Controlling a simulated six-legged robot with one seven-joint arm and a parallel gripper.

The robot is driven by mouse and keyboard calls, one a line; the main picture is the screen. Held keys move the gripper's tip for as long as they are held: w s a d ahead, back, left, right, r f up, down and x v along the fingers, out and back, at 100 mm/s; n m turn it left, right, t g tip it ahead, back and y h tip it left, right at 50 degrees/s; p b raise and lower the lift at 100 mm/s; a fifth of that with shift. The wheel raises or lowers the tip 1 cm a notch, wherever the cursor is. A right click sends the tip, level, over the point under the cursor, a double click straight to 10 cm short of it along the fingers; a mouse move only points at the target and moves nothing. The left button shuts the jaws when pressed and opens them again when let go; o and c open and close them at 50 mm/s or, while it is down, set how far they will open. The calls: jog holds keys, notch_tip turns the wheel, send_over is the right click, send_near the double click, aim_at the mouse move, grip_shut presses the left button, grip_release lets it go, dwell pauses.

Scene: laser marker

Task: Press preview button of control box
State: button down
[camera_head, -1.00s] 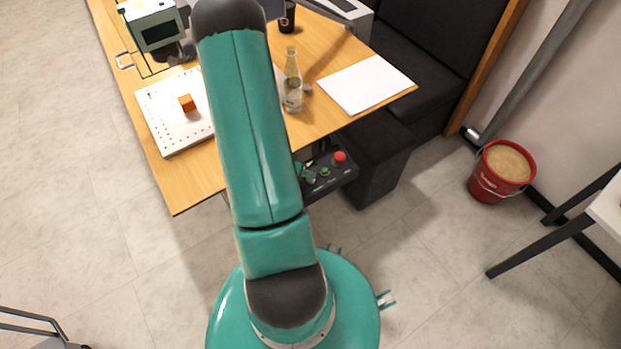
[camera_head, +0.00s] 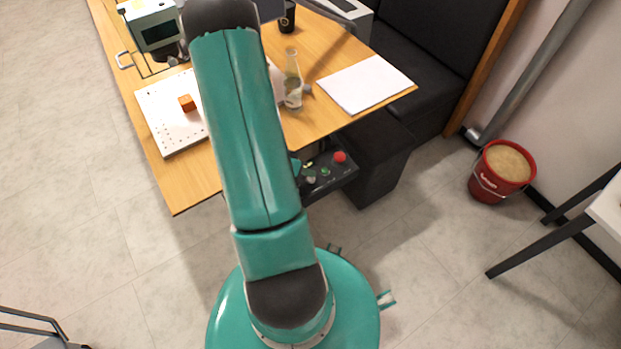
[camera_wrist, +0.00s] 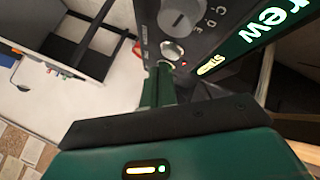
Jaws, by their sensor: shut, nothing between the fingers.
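The dark control box (camera_head: 332,178) hangs under the table's front edge in the head view, partly hidden by my arm. It has a red button (camera_head: 339,157) and a green button (camera_head: 325,171). In the wrist view its black panel (camera_wrist: 215,22) fills the top, with a grey knob (camera_wrist: 182,18), a silver round button (camera_wrist: 172,50), a small red light and a lit label. My gripper (camera_wrist: 160,82) is shut and empty, its tips close to the panel's lower edge beside the silver button. Contact cannot be told. No preview label is readable.
On the wooden table (camera_head: 190,180) are a white perforated plate (camera_head: 160,125) with an orange cube (camera_head: 187,103), a glass bottle (camera_head: 292,85) and white paper (camera_head: 366,83). A dark bench (camera_head: 375,150) stands right of the box. A red bucket (camera_head: 488,183) is farther right.

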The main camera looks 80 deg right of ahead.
aim_at(307, 181)
notch_tip(307, 181, up, 6)
dwell(0.7)
dwell(0.4)
